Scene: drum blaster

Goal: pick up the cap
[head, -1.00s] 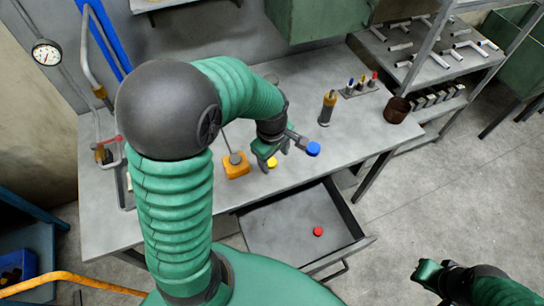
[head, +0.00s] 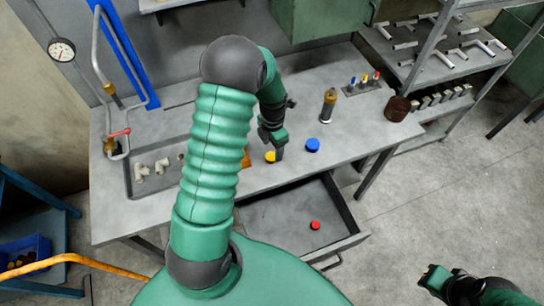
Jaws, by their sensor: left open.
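A blue cap (head: 312,145) lies on the grey workbench (head: 345,150). A yellow cap (head: 270,157) is on the bench to its left, just below my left gripper in the picture. A red cap (head: 315,225) lies inside the open drawer (head: 285,222). My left gripper (head: 276,147) is open and points down beside the yellow cap, left of the blue cap; whether it touches the yellow cap cannot be told. My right gripper (head: 432,279) is low at the right, over the floor, far from the caps; its jaws are unclear.
A brown-topped cylinder (head: 327,105), small coloured-top items (head: 364,84) and a brown cup (head: 397,108) stand at the bench's right. A sunken tray (head: 142,187) with pipe fittings is at the left. The bench's middle right is clear.

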